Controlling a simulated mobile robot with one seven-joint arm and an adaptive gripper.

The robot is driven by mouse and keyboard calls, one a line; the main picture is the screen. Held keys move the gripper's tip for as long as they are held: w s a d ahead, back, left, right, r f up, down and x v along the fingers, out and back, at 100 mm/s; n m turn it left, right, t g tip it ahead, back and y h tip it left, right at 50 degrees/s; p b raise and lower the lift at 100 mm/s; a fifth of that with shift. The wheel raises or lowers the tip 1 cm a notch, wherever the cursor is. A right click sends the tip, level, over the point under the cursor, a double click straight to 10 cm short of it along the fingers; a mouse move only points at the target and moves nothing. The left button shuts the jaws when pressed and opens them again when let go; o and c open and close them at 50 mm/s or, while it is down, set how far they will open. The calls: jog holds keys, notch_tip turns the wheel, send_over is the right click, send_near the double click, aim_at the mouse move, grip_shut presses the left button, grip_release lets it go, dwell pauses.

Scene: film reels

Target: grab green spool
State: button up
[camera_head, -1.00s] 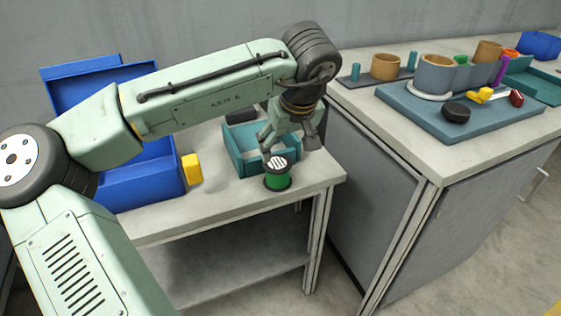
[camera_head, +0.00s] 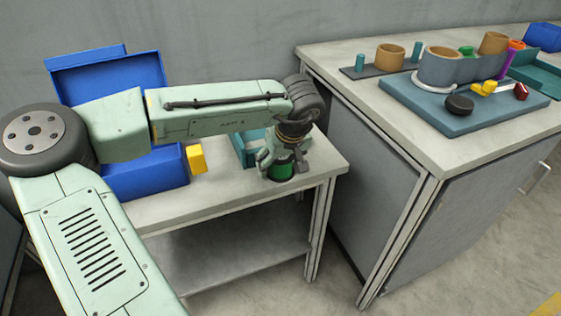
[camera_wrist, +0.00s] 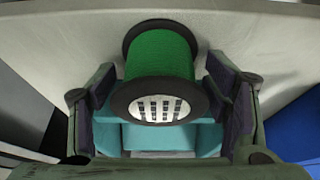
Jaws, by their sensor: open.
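The green spool (camera_head: 281,173), with black end flanges, stands upright near the front right corner of the small table. My gripper (camera_head: 284,167) is directly above it, pointing down, with its fingers at either side of the spool and hiding its top. In the wrist view the spool (camera_wrist: 159,55) lies between the two open fingers, its slotted pale cap facing the camera. Gaps show between the fingers and the spool's near flange. I cannot tell exactly how far down the fingers reach.
A teal tray (camera_head: 239,149) stands just behind the spool, partly hidden by my arm. A blue bin (camera_head: 150,186) and a yellow block (camera_head: 196,159) are to the left. A higher counter (camera_head: 428,152) with a fixture and loose parts stands to the right, across a gap.

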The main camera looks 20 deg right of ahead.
jog(key=c, duration=1.2)
